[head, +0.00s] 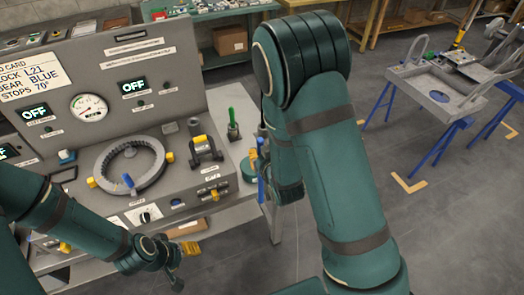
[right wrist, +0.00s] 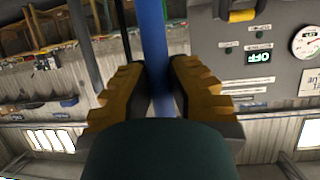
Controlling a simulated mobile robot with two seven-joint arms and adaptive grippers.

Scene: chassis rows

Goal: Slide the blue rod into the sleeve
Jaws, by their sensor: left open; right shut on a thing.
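The blue rod (right wrist: 154,45) stands between the yellow fingers of my right gripper (right wrist: 158,88), which is shut on it in the right wrist view. In the head view, a short length of the blue rod (head: 261,186) shows upright beside my right arm, near the bench's right edge; most of that gripper is hidden. My left gripper (head: 182,264) is open and empty in front of the console's lower edge. A black bracket with a yellow top (head: 203,148) stands on the console deck. I cannot tell for certain which fitting is the sleeve.
The grey console (head: 190,60) carries a gauge (head: 89,107), OFF displays and a card. A dark ring (head: 130,165) with a blue peg and yellow clamps lies on its deck. A green-handled tool (head: 233,124) stands at right.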

